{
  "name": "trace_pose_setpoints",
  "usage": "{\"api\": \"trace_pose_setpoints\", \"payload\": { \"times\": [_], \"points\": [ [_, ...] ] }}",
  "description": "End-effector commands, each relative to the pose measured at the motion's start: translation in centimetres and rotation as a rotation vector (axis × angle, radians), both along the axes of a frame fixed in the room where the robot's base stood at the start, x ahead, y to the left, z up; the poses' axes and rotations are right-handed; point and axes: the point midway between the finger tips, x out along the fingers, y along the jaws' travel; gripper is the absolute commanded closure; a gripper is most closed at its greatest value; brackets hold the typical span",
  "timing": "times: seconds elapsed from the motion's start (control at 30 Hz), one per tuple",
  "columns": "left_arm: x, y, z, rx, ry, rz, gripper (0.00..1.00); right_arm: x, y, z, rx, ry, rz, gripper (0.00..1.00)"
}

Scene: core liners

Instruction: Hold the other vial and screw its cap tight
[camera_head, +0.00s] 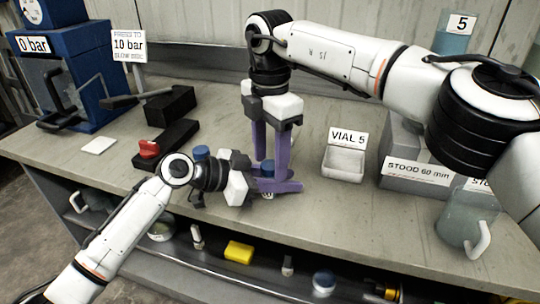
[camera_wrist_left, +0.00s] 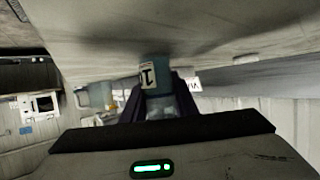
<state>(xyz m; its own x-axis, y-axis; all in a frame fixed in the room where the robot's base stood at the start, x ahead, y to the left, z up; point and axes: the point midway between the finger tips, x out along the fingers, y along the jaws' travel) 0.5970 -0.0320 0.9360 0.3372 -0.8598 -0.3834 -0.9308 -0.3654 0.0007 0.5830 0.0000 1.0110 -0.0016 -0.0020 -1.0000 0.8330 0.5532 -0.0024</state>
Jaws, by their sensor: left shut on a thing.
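A vial with a blue cap (camera_head: 267,169) is upright near the bench's front edge. My left gripper (camera_head: 280,187) comes in level from the left, its purple fingers shut on the vial body; the left wrist view shows the bluish, labelled vial (camera_wrist_left: 155,78) between the fingers. My right gripper (camera_head: 270,158) points straight down over the vial, its purple fingertips on either side of the cap. Whether they touch the cap is not clear. A second blue cap (camera_head: 200,153) shows behind my left wrist; the body below it is hidden.
A white tray (camera_head: 343,163) labelled VIAL 5 stands right of the grippers, before a grey box marked STOOD 60 min (camera_head: 415,172). A glass jug (camera_head: 465,215) is at the right. A blue press (camera_head: 75,75) and black blocks (camera_head: 170,105) stand left. A lower shelf holds small items.

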Motion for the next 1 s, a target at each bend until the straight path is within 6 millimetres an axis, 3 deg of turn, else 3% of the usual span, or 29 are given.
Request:
{"api": "trace_pose_setpoints", "payload": {
  "times": [0.23,0.63,1.0],
  "points": [
    [0.0,-0.1,0.0,-0.001,0.0,-0.001,1.0,0.1,0.0,0.8,0.001,-0.003,0.0,0.49],
    [-0.1,-0.1,0.0,-0.001,0.0,-0.002,1.0,0.0,0.1,6.7,0.0,-0.002,0.0,0.49],
    [-0.1,-0.1,0.0,-0.001,0.0,-0.002,1.0,0.0,0.0,7.5,0.0,0.0,0.0,0.49]
  ]
}}
